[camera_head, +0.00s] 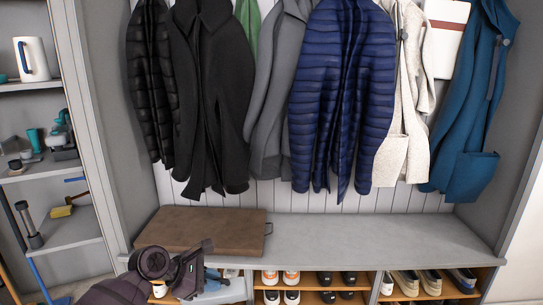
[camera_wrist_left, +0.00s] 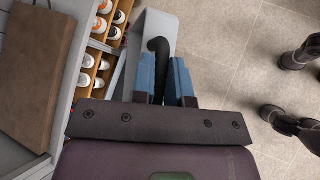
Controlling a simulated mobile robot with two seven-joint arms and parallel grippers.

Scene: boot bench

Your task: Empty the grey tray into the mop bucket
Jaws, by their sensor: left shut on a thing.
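My left gripper (camera_head: 190,270) is low in front of the bench in the head view. In the left wrist view its two blue-padded fingers (camera_wrist_left: 163,85) are closed on a black curved handle (camera_wrist_left: 158,50). A light grey, flat-sided thing (camera_wrist_left: 150,25) lies right at the handle and looks like the grey tray. It also shows as a pale grey shape (camera_head: 222,291) beside the gripper in the head view. The gripper and wrist hide much of it, and I cannot see what it holds. No mop bucket can be made out. My right gripper is not in view.
A grey bench (camera_head: 350,232) carries a brown cushion (camera_head: 200,229); cubbies with several shoes (camera_head: 405,283) are below. Coats (camera_head: 343,90) hang above. Shelves (camera_head: 50,165) with household items stand at the left.

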